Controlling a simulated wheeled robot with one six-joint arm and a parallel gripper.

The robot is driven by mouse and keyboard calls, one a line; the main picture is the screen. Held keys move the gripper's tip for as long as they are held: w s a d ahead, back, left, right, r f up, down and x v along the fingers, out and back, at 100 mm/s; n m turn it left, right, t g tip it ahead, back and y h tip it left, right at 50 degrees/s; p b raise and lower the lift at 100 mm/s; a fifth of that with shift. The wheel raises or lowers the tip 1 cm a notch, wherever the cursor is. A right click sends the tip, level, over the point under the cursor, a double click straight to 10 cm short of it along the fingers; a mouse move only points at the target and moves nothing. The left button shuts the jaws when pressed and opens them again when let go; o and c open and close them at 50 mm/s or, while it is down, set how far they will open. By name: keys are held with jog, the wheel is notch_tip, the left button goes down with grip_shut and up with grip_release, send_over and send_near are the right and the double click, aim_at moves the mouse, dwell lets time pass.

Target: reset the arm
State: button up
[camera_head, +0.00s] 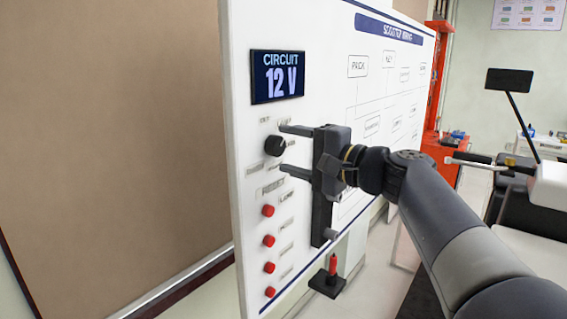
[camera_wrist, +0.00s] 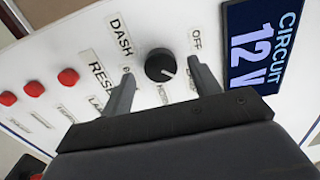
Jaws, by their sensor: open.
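My gripper (camera_head: 284,148) is open in front of a white upright panel (camera_head: 235,110), with its two fingers pointing at the panel. A round black knob (camera_head: 275,146) on the panel lies between the fingertips in the head view. In the wrist view the knob (camera_wrist: 160,65) also shows between the two fingers, with a gap on each side. A short white mark shows on the knob's face. Labels around it include DASH and OFF. I cannot tell how far the fingertips stand from the panel. Nothing is held.
A dark display (camera_head: 277,77) above the knob reads CIRCUIT 12 V. Several red buttons (camera_head: 268,211) run down the panel below the knob. A red-tipped tool (camera_head: 333,265) stands on a black base below my gripper. A scooter-like machine (camera_head: 548,185) is at the right.

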jog(key=shift+x, duration=0.95)
jog(key=shift+s+d, duration=0.1)
